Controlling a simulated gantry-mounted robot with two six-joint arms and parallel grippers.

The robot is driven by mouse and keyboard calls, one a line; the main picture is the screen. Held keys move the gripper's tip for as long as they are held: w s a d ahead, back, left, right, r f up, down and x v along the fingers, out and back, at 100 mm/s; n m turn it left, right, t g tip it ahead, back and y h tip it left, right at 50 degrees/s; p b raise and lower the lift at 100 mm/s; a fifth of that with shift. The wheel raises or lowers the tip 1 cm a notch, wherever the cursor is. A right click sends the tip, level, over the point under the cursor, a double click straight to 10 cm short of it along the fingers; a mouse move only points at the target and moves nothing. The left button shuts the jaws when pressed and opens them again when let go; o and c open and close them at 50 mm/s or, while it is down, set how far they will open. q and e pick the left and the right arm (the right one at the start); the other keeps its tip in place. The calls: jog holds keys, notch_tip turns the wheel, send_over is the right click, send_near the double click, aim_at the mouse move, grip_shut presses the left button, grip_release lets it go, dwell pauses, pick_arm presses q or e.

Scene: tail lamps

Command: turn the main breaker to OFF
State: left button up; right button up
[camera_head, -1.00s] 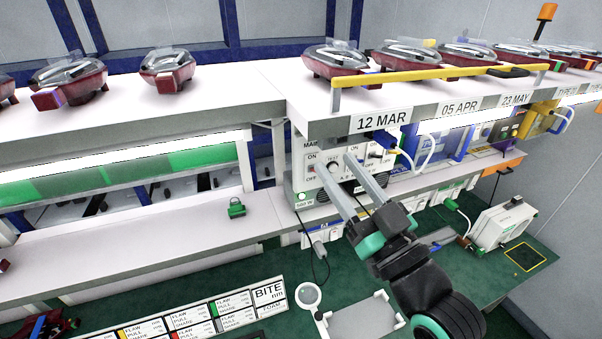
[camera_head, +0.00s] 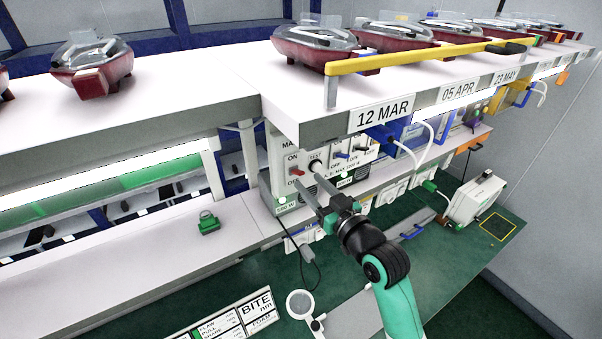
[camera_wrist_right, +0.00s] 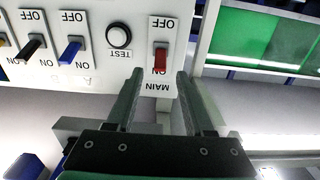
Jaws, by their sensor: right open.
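The main breaker is a red lever (camera_head: 298,171) at the left of the white switch panel (camera_head: 331,159), under the MAIN label. In the right wrist view the panel is upside down, and the red lever (camera_wrist_right: 160,60) sits toward the ON mark, below OFF in that picture. My right gripper (camera_head: 309,183) is open, with its fingers reaching toward the panel just below the lever. In the right wrist view the open fingers (camera_wrist_right: 159,76) are on either side of the lever's line, with the lever just beyond the tips. Contact cannot be seen. My left gripper is out of view.
A round TEST button (camera_wrist_right: 119,37) and a blue-levered switch (camera_wrist_right: 70,52) sit beside the main breaker. A shelf with a yellow rail (camera_head: 430,57) and red tail lamps (camera_head: 308,45) overhangs the panel. A green item (camera_head: 208,223) lies on the lower left shelf.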

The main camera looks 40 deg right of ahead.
aim_at(302, 172)
jog(key=x, duration=0.5)
grip_shut()
